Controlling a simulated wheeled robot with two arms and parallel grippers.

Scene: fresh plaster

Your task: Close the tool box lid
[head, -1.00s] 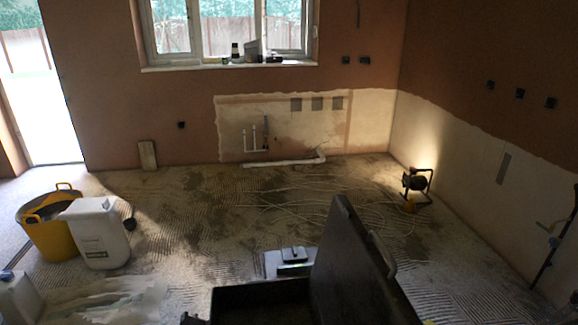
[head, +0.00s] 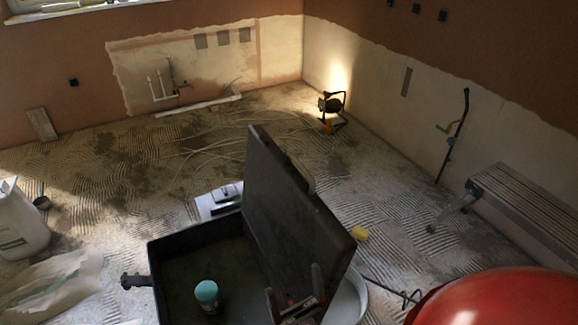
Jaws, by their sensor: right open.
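The black tool box (head: 151,268) stands open at the bottom centre of the head view. Its lid (head: 285,205) stands up on the box's right side, leaning a little. A small container with a light blue top (head: 206,291) is inside the box. My right gripper (head: 295,292) is at the bottom edge of the view, in front of the lower near part of the lid. Its fingers are apart and nothing shows held between them. I cannot tell whether it touches the lid. My left gripper is not in view.
A large red rounded object (head: 490,300) fills the bottom right. A metal step platform (head: 520,200) stands by the right wall. A white container (head: 20,225) and a plastic sheet (head: 50,285) are at left. A work lamp (head: 331,106) and loose cable lie farther back.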

